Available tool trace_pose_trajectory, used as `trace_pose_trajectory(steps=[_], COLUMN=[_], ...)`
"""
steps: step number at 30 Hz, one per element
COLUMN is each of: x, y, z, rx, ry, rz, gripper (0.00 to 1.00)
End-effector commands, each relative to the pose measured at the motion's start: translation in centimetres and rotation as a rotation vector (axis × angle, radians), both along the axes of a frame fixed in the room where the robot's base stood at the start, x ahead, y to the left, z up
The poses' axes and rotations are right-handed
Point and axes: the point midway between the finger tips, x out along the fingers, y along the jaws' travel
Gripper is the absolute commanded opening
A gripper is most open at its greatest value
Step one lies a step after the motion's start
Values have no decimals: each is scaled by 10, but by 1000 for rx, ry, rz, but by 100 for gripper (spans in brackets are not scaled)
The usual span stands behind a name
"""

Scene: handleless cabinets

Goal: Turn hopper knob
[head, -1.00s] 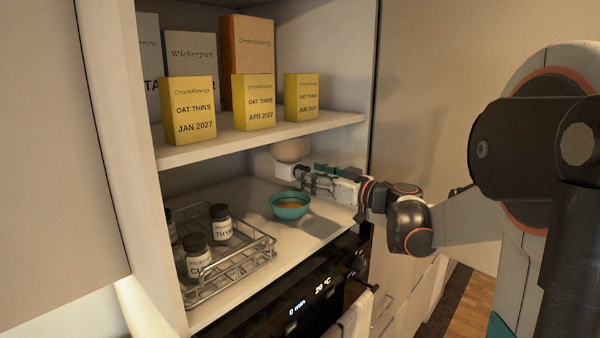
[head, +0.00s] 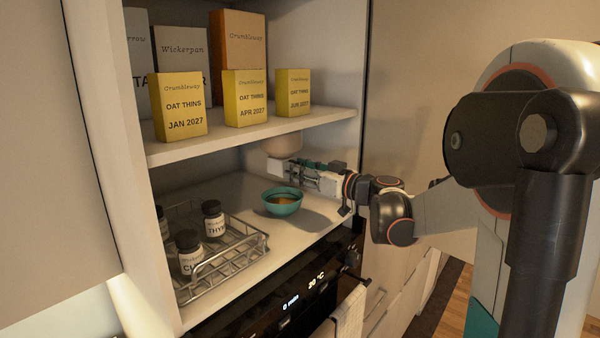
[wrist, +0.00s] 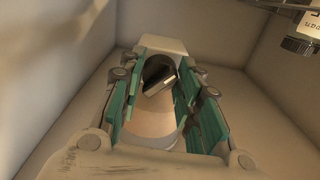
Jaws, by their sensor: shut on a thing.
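The hopper (head: 282,146) is a rounded beige vessel under the shelf, with a pale block below it. My gripper is shut on the knob. The exact contact is partly hidden by the fingers.
A wire rack (head: 226,262) with several dark-lidded jars stands left of the bowl. Yellow boxes (head: 180,106) and taller boxes stand on the shelf (head: 255,136) above. The oven front (head: 290,300) is below, with a towel (head: 350,315) hanging there.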

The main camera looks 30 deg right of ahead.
Motion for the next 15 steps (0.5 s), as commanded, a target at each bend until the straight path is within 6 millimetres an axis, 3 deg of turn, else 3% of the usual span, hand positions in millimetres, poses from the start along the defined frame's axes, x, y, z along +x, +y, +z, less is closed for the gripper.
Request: trace_pose_trajectory(steps=[7, 15], x=[0, 0], y=[1, 1], z=[-1, 0], rx=[172, 207], ry=[62, 74], rz=[0, 0], gripper=[8, 8])
